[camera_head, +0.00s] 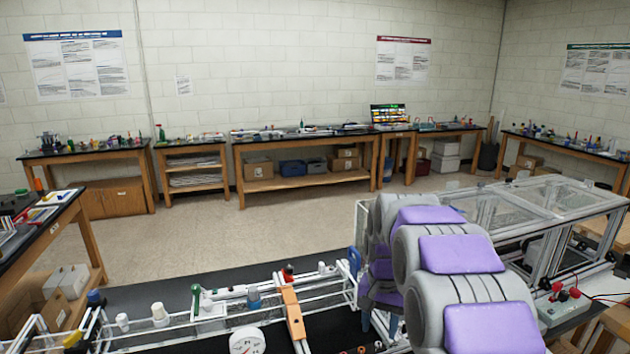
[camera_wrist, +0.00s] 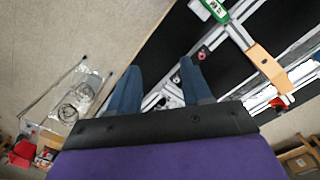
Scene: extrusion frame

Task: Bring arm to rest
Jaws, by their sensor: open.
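My grey arm with purple pads (camera_head: 455,254) is folded at the right front in the head view. My gripper (camera_wrist: 160,66) is open in the wrist view, with two blue fingers spread apart and nothing between them. Blue finger parts also show beside the arm in the head view, mostly hidden behind it. The white extrusion frame (camera_head: 330,284) lies on the black bench (camera_head: 140,292), left of the arm. It carries an orange piece (camera_head: 292,312), which also shows at the upper right of the wrist view (camera_wrist: 265,62).
A larger clear-panelled frame (camera_head: 590,192) stands close behind and right of the arm. A white dial (camera_head: 246,341) and white cylinders (camera_head: 160,314) sit at the bench front. Wooden side benches (camera_head: 305,141) line the walls; the floor (camera_head: 190,235) between is clear.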

